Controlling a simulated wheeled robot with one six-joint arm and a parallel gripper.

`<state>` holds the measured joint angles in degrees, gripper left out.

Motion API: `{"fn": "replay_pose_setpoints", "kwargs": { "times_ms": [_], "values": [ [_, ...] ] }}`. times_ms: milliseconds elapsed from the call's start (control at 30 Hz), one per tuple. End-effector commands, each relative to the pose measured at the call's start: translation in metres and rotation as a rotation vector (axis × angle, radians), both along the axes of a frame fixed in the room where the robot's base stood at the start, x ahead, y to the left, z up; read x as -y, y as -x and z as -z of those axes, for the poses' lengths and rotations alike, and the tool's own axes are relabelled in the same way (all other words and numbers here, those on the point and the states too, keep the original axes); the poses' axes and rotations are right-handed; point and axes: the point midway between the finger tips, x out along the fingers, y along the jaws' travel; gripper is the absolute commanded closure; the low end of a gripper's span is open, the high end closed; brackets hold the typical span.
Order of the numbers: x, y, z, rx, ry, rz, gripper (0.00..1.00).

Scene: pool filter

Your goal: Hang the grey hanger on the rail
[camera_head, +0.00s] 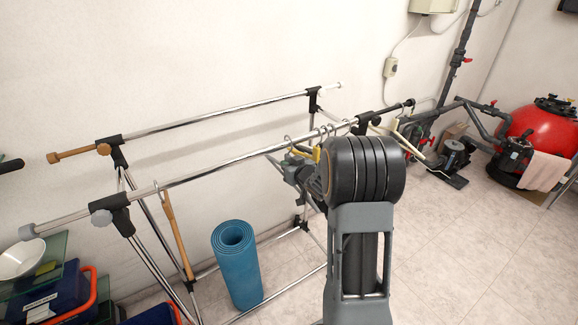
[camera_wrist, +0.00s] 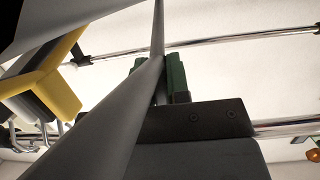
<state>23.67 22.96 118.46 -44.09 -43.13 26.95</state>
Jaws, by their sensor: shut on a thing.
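In the wrist view the grey hanger (camera_wrist: 115,125) runs from the lower left up to the top centre, between the green finger pads of my gripper (camera_wrist: 160,78). My gripper is shut on it. The front rail (camera_head: 215,170) is a chrome bar with black joints and a grey end cap. It also shows in the wrist view (camera_wrist: 285,128), right of my gripper. In the head view my arm hides much of my gripper, which is close to the rail. I cannot tell whether the grey hanger's hook touches the rail.
A yellow hanger (camera_wrist: 60,82) is close to the left of my gripper. A wooden hanger (camera_head: 176,228) hangs farther left. A second rail (camera_head: 220,115) runs behind. A rolled blue mat (camera_head: 236,265) stands below. The rail between the wooden hanger and my gripper looks clear.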

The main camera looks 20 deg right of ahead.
Motion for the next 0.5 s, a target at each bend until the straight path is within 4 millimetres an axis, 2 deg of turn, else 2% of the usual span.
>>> {"fn": "replay_pose_setpoints", "kwargs": {
  "times_ms": [500],
  "values": [
    [0.0004,0.0027,0.0052,0.001,0.001,0.000,1.00]
  ]
}}
